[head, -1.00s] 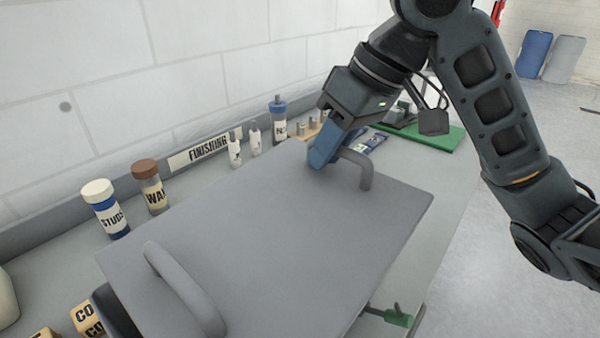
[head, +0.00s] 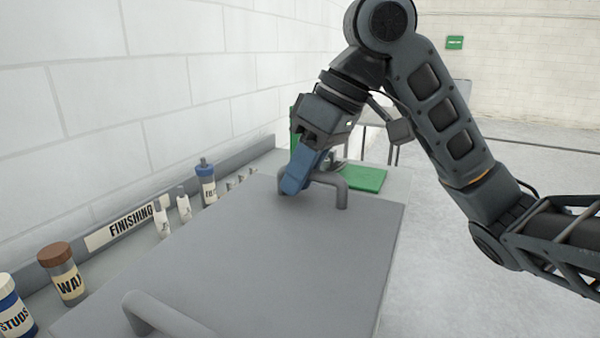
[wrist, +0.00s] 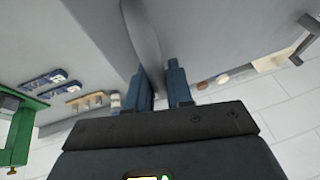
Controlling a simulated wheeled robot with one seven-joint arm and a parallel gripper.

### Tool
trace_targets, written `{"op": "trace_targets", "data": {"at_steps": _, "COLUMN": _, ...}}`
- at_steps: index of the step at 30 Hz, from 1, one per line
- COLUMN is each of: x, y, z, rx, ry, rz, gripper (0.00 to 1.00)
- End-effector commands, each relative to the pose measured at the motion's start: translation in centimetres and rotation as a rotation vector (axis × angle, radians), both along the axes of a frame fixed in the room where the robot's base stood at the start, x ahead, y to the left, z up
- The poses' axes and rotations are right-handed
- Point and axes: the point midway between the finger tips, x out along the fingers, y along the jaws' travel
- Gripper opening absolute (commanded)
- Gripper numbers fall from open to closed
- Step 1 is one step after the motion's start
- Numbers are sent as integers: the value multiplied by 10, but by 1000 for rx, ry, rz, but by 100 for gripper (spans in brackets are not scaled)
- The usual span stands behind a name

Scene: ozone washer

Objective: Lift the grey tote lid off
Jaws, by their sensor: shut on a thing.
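The grey tote lid (head: 250,255) is a flat plate with two arched handles, lying over the grey bench at the lower middle of the head view. My gripper (head: 292,190) points down at the far handle (head: 340,190), its blue fingers around the handle's left part. In the wrist view the two blue fingers (wrist: 163,90) are on either side of the grey handle (wrist: 141,38), shut on it. The near handle (head: 165,318) is free and partly cut off by the picture's lower edge. The tote under the lid is hidden, so I cannot tell any gap.
Along the wall stand a brown-capped WAX jar (head: 63,273), a STUDS jar (head: 14,308), small white bottles (head: 172,212) and a blue-capped bottle (head: 206,184). The floor at right is clear.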

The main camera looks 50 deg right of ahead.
Motion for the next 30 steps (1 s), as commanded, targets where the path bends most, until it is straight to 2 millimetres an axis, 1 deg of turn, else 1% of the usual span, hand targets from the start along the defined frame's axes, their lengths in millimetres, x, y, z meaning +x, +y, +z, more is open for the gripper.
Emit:
{"op": "trace_targets", "data": {"at_steps": 6, "x": 0, "y": 0, "z": 11, "rx": 0, "ry": -1, "rz": 0, "gripper": 0}}
{"op": "trace_targets", "data": {"at_steps": 30, "x": 0, "y": 0, "z": 46, "rx": 0, "ry": -1, "rz": 0, "gripper": 0}}
